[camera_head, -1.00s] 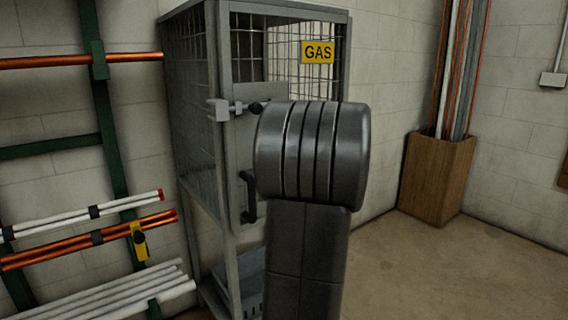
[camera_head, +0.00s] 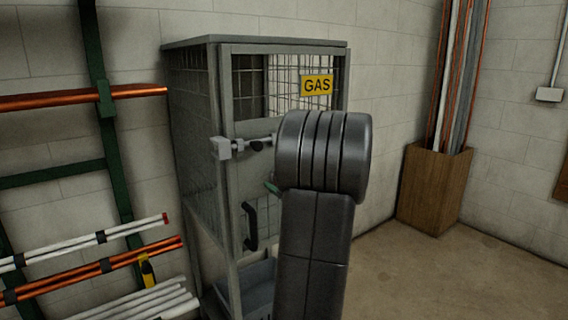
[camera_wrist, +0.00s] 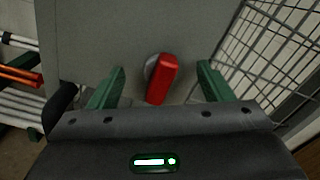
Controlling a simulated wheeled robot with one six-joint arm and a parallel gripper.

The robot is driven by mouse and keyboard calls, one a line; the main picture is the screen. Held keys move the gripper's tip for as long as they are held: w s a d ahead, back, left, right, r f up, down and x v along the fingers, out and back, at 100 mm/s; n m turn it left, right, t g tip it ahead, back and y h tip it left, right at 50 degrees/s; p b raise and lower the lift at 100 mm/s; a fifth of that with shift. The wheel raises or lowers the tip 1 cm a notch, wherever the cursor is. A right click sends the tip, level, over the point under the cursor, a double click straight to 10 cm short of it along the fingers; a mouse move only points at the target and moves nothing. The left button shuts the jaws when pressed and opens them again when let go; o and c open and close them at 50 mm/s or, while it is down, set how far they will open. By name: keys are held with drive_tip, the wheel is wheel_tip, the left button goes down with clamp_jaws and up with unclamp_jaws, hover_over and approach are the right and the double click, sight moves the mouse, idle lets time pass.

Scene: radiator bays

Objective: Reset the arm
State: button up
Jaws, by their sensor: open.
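My gripper (camera_wrist: 160,88) shows in the wrist view with its two green fingers spread apart, open and empty. Between the fingers, beyond them, is a red handle (camera_wrist: 161,80) on a round grey mount on a grey panel. I cannot tell whether the fingers are level with the handle. In the head view my dark arm stands in front of the gas cage (camera_head: 190,120). A small green tip of my gripper (camera_head: 271,187) shows at the arm's left edge. The rest of my gripper is hidden behind the arm.
The cage has a yellow GAS sign (camera_head: 317,85), a bolt latch (camera_head: 240,146) and a black door handle (camera_head: 250,226). A green rack with copper pipes (camera_head: 80,97) and white pipes (camera_head: 150,303) stands left. A wooden bin (camera_head: 434,188) stands right. Floor at right is clear.

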drive_tip(key=m+p, duration=0.4)
drive_tip(key=p, duration=0.2)
drive_tip(key=shift+w+d+r, duration=0.1)
drive_tip(key=shift+r, duration=0.05)
drive_tip(key=shift+m+p, duration=0.35)
drive_tip(key=shift+m, duration=0.05)
